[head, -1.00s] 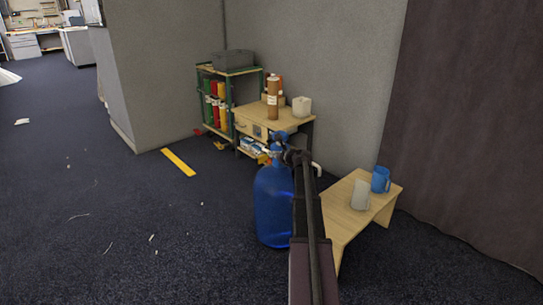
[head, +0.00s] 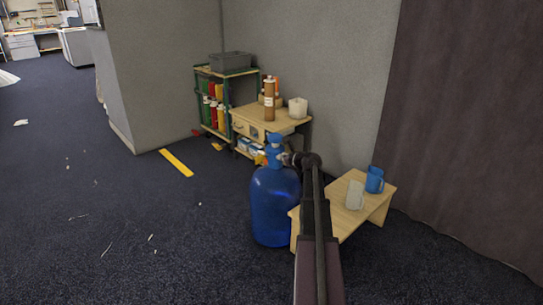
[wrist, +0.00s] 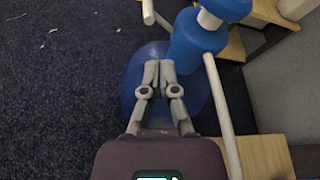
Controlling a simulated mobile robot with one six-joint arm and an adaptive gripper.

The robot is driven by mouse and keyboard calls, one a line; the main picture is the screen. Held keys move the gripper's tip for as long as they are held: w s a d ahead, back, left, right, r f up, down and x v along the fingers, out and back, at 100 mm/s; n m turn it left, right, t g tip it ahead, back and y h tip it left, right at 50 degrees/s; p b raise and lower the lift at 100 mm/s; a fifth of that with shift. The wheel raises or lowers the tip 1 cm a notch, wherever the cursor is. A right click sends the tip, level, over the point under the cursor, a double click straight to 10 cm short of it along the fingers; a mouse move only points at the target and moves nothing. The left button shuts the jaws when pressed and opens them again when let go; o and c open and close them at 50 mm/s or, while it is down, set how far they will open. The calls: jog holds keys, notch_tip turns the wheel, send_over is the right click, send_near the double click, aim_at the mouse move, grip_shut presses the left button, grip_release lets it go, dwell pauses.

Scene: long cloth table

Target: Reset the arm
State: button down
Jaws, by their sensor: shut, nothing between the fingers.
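My gripper (wrist: 160,68) shows in the wrist view with its two fingers together and nothing between them. It is above the rounded body of a big blue bottle (wrist: 133,67), close to the bottle's blue neck (wrist: 193,45); I cannot tell whether it touches. In the head view my arm reaches forward from the bottom, and its far end is beside the top of the blue bottle (head: 272,205). The gripper itself is not clear there.
A low wooden table (head: 343,221) with a blue mug (head: 374,180) and a pale mug (head: 355,195) stands right of the bottle. Behind are a wooden desk (head: 289,119) and a green-framed shelf (head: 225,75). Pale rods (wrist: 222,115) flank the neck. The left floor is mostly open.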

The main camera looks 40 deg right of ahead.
jog(key=s+a+f+n+g+y+p, duration=0.1)
jog(key=a+f+n+g+y+p, duration=0.15)
jog(key=a+n, duration=0.95)
jog(key=s+a+f+n+g+y+p, duration=0.15)
jog(key=a+n+g, duration=0.25)
jog(key=a, duration=1.7)
jog(key=s+a+n+g+h+p, duration=0.35)
jog(key=s+a+n+g, duration=0.45)
jog(key=s+a+n, duration=1.1)
notch_tip(320, 180, up, 38)
jog(key=w+a+m+p, duration=0.1)
jog(key=m+p, duration=0.1)
jog(key=p, duration=3.7)
jog(key=shift+a, duration=0.15)
